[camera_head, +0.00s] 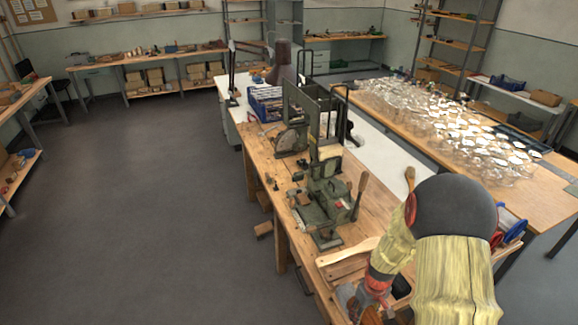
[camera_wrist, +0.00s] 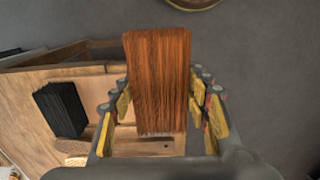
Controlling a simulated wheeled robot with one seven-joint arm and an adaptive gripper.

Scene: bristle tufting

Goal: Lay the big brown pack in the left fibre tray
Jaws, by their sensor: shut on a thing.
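The big brown pack (camera_wrist: 157,80) is a thick block of straight reddish-brown fibres in the wrist view. My gripper (camera_wrist: 160,100) is shut on it, with a yellow-padded finger on each side. The pack is upright in the picture and its lower end shows over pale wooden tray parts (camera_wrist: 150,147). I cannot tell whether it touches them. A black fibre pack (camera_wrist: 60,108) stands to the left on the wood. In the head view my gripper (camera_head: 368,300) is low at the right, over the near end of the bench, and the pack there is mostly hidden by my arm.
The wooden bench (camera_head: 262,160) carries a green tufting machine (camera_head: 328,185) and small tools beyond my gripper. A wooden tray edge (camera_head: 345,262) lies near my arm. Open floor (camera_head: 150,190) is to the left.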

